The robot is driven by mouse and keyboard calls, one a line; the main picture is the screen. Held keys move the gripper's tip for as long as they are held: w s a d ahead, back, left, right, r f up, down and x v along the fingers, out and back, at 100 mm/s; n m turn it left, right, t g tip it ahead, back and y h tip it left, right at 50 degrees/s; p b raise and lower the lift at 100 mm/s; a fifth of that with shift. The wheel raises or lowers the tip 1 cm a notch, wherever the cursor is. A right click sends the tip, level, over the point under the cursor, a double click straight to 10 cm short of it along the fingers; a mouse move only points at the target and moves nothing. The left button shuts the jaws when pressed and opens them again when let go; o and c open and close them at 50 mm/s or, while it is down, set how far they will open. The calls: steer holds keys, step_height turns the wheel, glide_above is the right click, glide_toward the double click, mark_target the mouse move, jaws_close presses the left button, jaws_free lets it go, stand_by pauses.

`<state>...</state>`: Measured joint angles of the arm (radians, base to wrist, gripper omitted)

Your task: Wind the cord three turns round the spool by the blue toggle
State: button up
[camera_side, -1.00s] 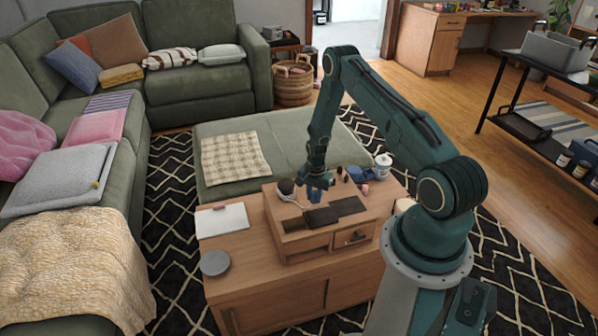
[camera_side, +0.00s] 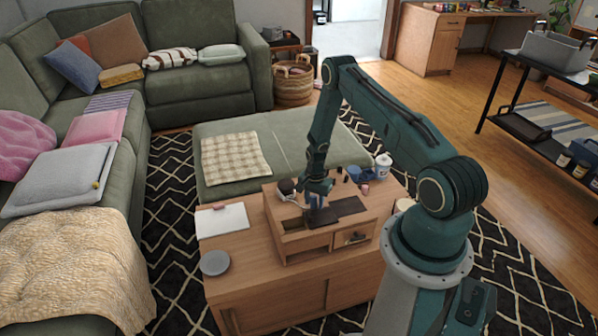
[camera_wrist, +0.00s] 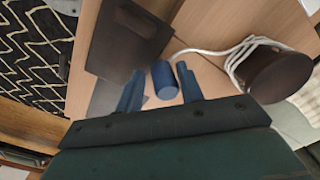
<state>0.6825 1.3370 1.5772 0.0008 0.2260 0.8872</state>
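The blue toggle (camera_wrist: 165,80) stands between the two blue fingers of my gripper (camera_wrist: 159,78) in the wrist view. A narrow gap shows on its left side, and it looks very near the right finger. The white cord (camera_wrist: 205,51) runs from behind the toggle to the dark brown spool (camera_wrist: 283,75), where strands lie against its left side. In the side view, the spool (camera_side: 286,187) sits at the back left of the wooden box top, and my gripper (camera_side: 318,204) is low over the box, to its right. The gripper hides most of the toggle there.
A dark flat piece (camera_wrist: 129,40) lies on the box beside the toggle. A wooden box (camera_side: 290,248) with a drawer sits on the cabinet. A white pad (camera_side: 222,218) and grey disc (camera_side: 215,263) lie to its left; small jars and a blue item (camera_side: 355,173) stand behind right.

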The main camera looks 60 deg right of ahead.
steer(key=shift+o, duration=0.9)
steer(key=shift+r, duration=0.15)
step_height(320, 180, up, 14)
steer(key=shift+f, duration=0.25)
stand_by(0.5)
